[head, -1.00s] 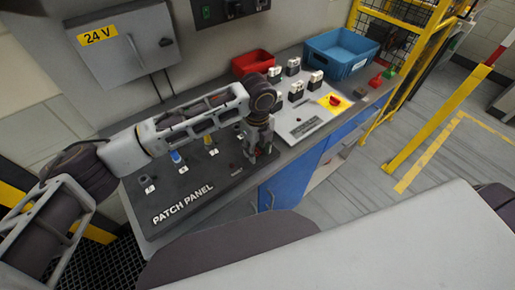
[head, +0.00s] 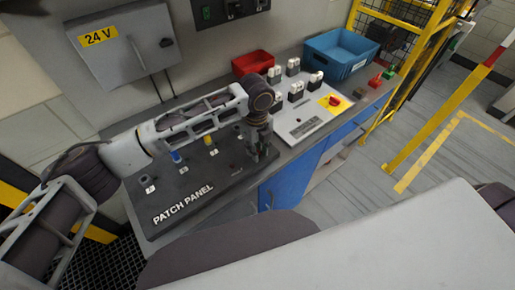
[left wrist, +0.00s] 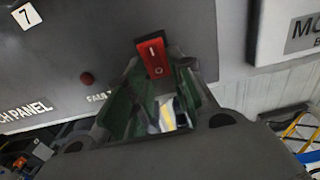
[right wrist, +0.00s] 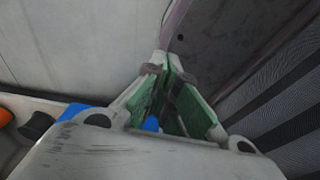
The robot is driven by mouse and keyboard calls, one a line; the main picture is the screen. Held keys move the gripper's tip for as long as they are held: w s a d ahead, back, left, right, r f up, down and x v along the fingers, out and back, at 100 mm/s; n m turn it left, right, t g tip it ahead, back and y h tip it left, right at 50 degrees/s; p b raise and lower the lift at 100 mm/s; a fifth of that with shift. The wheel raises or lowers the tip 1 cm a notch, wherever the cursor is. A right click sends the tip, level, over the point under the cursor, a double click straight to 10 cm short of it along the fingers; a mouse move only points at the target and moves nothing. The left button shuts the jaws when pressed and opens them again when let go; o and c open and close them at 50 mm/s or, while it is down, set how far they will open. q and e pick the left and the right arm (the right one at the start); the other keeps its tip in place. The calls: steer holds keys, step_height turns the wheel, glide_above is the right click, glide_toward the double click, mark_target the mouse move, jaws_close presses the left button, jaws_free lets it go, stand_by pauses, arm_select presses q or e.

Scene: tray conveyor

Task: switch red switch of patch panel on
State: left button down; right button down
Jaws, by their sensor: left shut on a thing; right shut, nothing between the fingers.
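The dark patch panel (head: 206,201) lies on the bench, with white lettering on its front. The red switch (left wrist: 153,57), marked I and O, shows at the fingertips of my left gripper (left wrist: 152,72) in the left wrist view. The jaws are shut on the switch, with its marked face visible above them. In the head view, my left gripper (head: 262,158) points down at the panel's right end and hides the switch. My right gripper (right wrist: 166,68) is shut and empty in the right wrist view, away from the panel.
A small round red light (left wrist: 87,79) sits on the panel beside the gripper. A light grey panel (head: 305,122) with a yellow-backed red knob (head: 334,101) stands to the right. Behind are a red bin (head: 252,64) and a blue crate (head: 341,54). A grey 24 V box (head: 125,45) hangs on the wall.

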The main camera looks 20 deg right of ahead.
arm_select(q)
steer(key=shift+w+r+g+p, duration=0.2)
steer(key=shift+g+p, duration=0.4)
steer(key=shift+p, duration=0.25)
steer(key=shift+w+a+g+h+p, duration=0.1)
steer(key=shift+g+h+p, duration=0.3)
steer(key=shift+g, duration=0.1)
arm_select(e)
steer(key=r, duration=0.1)
steer(key=a+r, duration=0.1)
steer(key=r, duration=0.1)
steer(key=shift+s+d+f, duration=0.1)
arm_select(q)
steer(key=c, duration=1.2)
jaws_free()
steer(key=shift+c, duration=0.2)
steer(key=v, duration=1.2)
steer(key=shift+w, duration=0.15)
steer(key=shift+f, duration=0.1)
arm_select(e)
steer(key=shift+s, duration=0.15)
